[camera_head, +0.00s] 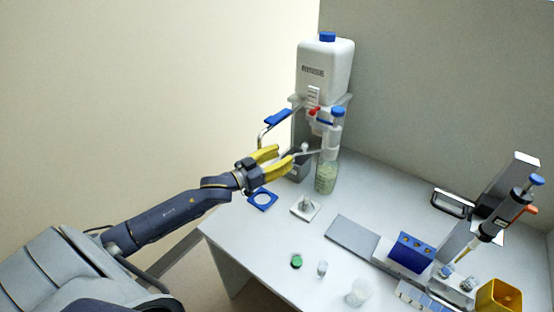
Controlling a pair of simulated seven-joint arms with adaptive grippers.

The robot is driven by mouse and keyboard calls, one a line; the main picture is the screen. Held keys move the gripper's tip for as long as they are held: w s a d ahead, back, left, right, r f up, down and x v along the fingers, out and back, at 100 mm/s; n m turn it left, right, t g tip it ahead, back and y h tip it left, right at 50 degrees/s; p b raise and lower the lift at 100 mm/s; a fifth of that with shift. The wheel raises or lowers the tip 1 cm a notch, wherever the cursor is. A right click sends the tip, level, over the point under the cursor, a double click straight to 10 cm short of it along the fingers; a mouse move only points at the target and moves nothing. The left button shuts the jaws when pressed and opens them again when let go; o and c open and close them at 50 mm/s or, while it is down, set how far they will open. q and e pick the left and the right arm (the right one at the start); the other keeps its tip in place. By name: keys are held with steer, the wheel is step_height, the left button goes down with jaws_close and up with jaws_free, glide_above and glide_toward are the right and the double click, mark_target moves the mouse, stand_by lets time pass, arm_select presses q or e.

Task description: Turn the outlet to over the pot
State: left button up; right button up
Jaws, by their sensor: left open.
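A white rinse bottle (325,67) with a blue cap sits in a stand at the back of the bench. Below it is a dispensing body with a blue-capped white cylinder (334,133). A thin pale outlet tube (312,153) runs left from this body toward my gripper. A clear jar with greenish contents (326,178) stands under the cylinder; a dark grey pot (297,166) is partly hidden behind my fingers. My left gripper (286,154) is open, its yellow fingers pointing right near the outlet's left end. I cannot tell whether they touch it. My right gripper is out of view.
A blue lever (278,118) is above my fingers. A blue square frame (262,199) and a small white plate (305,207) lie in front. A blue rack (410,253), a pipette (508,211) and a yellow bin (499,296) are at right. The bench's left-front area is mostly clear.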

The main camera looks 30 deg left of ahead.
arm_select(q)
steer(key=shift+v, duration=0.85)
